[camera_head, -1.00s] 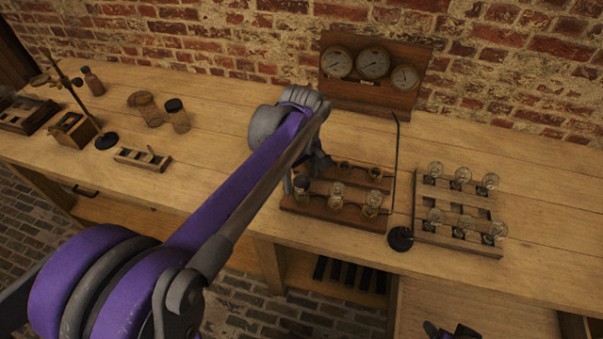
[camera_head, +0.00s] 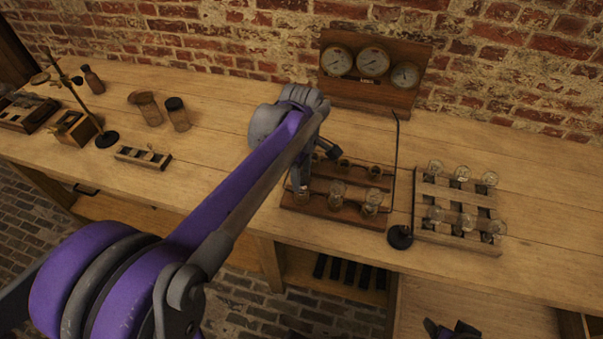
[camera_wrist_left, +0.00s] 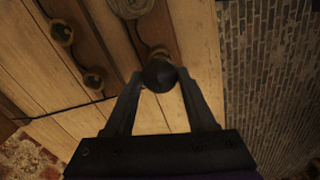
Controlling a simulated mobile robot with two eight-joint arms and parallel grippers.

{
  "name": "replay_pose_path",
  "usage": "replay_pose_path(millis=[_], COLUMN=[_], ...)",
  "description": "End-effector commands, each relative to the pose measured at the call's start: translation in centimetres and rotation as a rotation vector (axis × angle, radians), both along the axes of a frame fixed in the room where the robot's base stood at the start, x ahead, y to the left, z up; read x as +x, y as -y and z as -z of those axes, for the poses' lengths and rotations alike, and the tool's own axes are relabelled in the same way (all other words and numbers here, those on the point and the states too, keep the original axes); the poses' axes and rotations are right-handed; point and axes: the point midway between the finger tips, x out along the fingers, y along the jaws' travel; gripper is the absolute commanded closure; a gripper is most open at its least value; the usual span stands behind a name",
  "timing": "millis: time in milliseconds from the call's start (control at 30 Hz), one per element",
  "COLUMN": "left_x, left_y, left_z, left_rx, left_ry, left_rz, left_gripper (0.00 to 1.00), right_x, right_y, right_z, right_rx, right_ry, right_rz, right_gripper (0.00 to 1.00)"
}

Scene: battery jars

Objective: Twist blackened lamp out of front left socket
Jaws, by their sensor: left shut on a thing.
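The blackened lamp (camera_wrist_left: 160,75) shows as a dark round bulb between my left gripper's fingertips (camera_wrist_left: 160,82) in the left wrist view. The fingers are shut on its sides. In the head view my left gripper (camera_head: 301,178) points down at the front left socket (camera_head: 302,198) of the wooden lamp board (camera_head: 345,213). The gripper and arm hide most of the lamp there, and I cannot tell whether it is still seated. Two clear lamps (camera_head: 337,194) stand to the right in the front row. My right arm's purple end shows at the bottom edge; its fingers are unclear.
Empty back-row sockets (camera_head: 344,164) sit behind the front lamps. A thin upright rod on a black base (camera_head: 400,237) stands right of the board, then a rack (camera_head: 455,238) of clear bulbs. A gauge panel (camera_head: 368,95) stands behind.

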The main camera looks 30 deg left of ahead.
Motion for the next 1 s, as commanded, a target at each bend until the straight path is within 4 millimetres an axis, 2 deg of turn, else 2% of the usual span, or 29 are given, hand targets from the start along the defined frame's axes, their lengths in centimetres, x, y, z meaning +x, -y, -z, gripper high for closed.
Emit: replay_pose_path(millis=[100, 200, 533, 800, 1000], left_x=[0.01, 0.01, 0.01, 0.01, 0.01], left_y=[0.00, -0.01, 0.00, 0.02, 0.02], left_z=[-0.03, 0.00, 0.01, -0.01, 0.02], left_rx=[0.000, 0.000, 0.000, 0.001, 0.001], left_ry=[0.001, 0.001, 0.001, 0.001, 0.001], left_rz=[-0.136, -0.190, -0.230, -0.607, -0.752], left_gripper=[1.00, 1.00, 1.00, 1.00, 1.00], right_x=[0.03, 0.03, 0.03, 0.09, 0.10], right_y=[0.00, 0.00, 0.00, 0.00, 0.00], right_z=[-0.16, -0.17, -0.19, -0.51, -0.57], right_rx=[0.000, 0.000, 0.000, 0.000, 0.000], right_ry=[0.001, 0.001, 0.001, 0.002, 0.002], right_rz=[0.000, 0.000, 0.000, 0.000, 0.000], right_gripper=[0.30, 0.30, 0.30, 0.30, 0.30])
